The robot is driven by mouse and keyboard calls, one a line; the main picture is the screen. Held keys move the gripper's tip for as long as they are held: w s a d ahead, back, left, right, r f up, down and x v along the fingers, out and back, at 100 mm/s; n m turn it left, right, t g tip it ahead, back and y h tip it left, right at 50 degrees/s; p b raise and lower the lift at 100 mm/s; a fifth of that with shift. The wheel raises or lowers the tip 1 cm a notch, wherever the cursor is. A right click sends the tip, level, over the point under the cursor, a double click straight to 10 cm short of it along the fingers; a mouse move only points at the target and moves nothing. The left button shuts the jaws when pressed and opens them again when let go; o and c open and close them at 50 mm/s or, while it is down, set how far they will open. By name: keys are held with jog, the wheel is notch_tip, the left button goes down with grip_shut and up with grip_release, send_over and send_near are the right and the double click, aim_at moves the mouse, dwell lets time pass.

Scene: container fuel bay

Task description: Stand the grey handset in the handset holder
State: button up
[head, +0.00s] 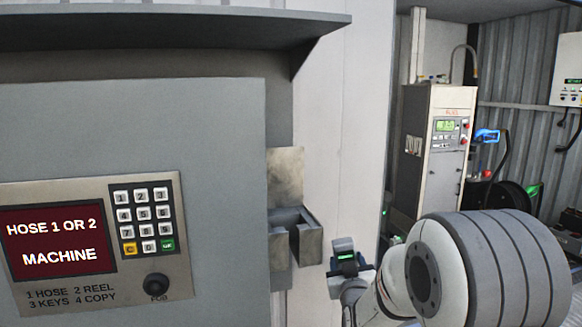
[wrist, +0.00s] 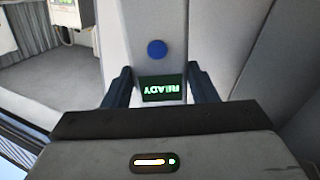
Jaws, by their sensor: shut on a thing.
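The grey handset (head: 343,244) is held upright or nearly so in my gripper (head: 350,272) in the head view, with its small green-lit display facing the camera. In the wrist view the handset (wrist: 152,22) shows a blue button and a display reading READY upside down, between the two dark fingers of my gripper (wrist: 162,80). The handset holder (head: 308,244) is a grey metal bracket with an open-topped pocket and a backplate, on the wall right of the terminal. The handset is apart from it, to its right and slightly lower. The handset's lower part is hidden by the gripper.
The grey terminal cabinet (head: 130,115) with keypad and red screen (head: 58,242) stands left of the holder. A shelf-like hood (head: 180,30) overhangs it. A pump cabinet (head: 432,150) with a blue nozzle (head: 487,136) stands behind at right. Space above the holder is clear.

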jog(key=s+a+r+y+p, duration=0.1)
jog(key=s+a+r+p, duration=0.15)
jog(key=r, duration=0.75)
jog(key=s+a+r+y+p, duration=0.1)
jog(key=s+a+r+p, duration=0.15)
jog(key=r, duration=0.75)
jog(key=s+a+r+y+p, duration=0.1)
jog(key=s+a+r+p, duration=0.15)
jog(key=r, duration=0.75)
jog(key=s+a+r+n+y, duration=0.1)
jog(key=s+a+r+y, duration=0.2)
jog(key=a, duration=0.4)
notch_tip(320, 180, down, 7)
jog(key=b, duration=0.5)
jog(key=shift+s+d+f+g+h, duration=0.15)
jog(key=shift+g+h, duration=0.15)
jog(key=shift+s+b, duration=0.1)
jog(key=shift+b, duration=0.2)
jog(key=shift+f, duration=0.1)
jog(key=shift+f+b, duration=0.55)
jog(key=shift+b, duration=0.35)
